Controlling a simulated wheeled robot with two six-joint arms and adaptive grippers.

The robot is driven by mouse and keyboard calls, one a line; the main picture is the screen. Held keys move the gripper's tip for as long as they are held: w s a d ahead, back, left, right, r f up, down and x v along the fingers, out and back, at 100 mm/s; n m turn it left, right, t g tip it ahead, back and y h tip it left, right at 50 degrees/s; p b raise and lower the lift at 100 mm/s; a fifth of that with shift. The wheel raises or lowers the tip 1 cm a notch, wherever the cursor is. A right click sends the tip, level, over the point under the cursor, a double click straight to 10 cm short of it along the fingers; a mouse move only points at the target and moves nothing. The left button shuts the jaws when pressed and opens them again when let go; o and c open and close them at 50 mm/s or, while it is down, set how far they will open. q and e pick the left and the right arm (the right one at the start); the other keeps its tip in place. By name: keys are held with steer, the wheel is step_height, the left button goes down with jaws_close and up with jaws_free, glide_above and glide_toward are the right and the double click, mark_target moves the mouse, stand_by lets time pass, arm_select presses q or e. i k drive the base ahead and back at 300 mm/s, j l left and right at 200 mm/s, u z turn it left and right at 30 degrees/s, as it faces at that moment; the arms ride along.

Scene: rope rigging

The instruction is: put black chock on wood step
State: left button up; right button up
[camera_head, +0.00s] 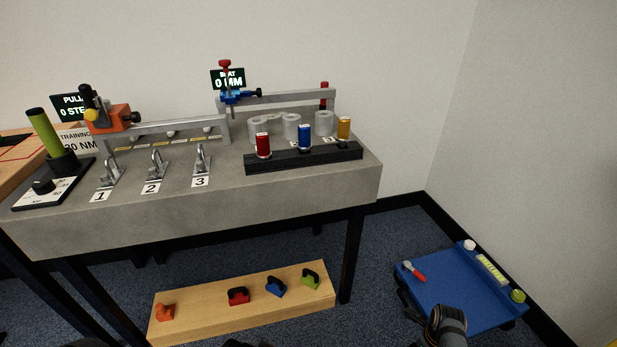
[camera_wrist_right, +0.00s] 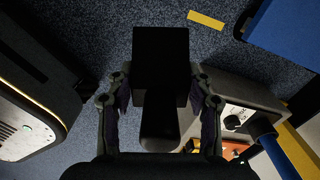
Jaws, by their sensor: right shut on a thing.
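The black chock (camera_wrist_right: 160,62) is a dark block with a rounded dark grip below it in the right wrist view. My right gripper (camera_wrist_right: 161,102) is shut on that grip, one finger on each side. Carpet lies behind the chock, and it looks held clear of other things. The wood step (camera_head: 205,315) is a long pale wooden block on the floor below the bench in the head view. The black chock is not visible in the head view. My left gripper is not in view.
A grey bench (camera_head: 290,196) on black legs stands over the step's far side. A blue low cart (camera_head: 455,290) stands at the right with a red-handled tool (camera_head: 414,271) on it. Blue carpet is clear between step and cart.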

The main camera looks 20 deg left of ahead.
mark_target(203, 306)
steer(key=u, duration=2.45)
steer(key=i+l, duration=0.2)
steer(key=i, duration=0.2)
steer(key=i+l, duration=0.2)
steer(key=i, duration=0.2)
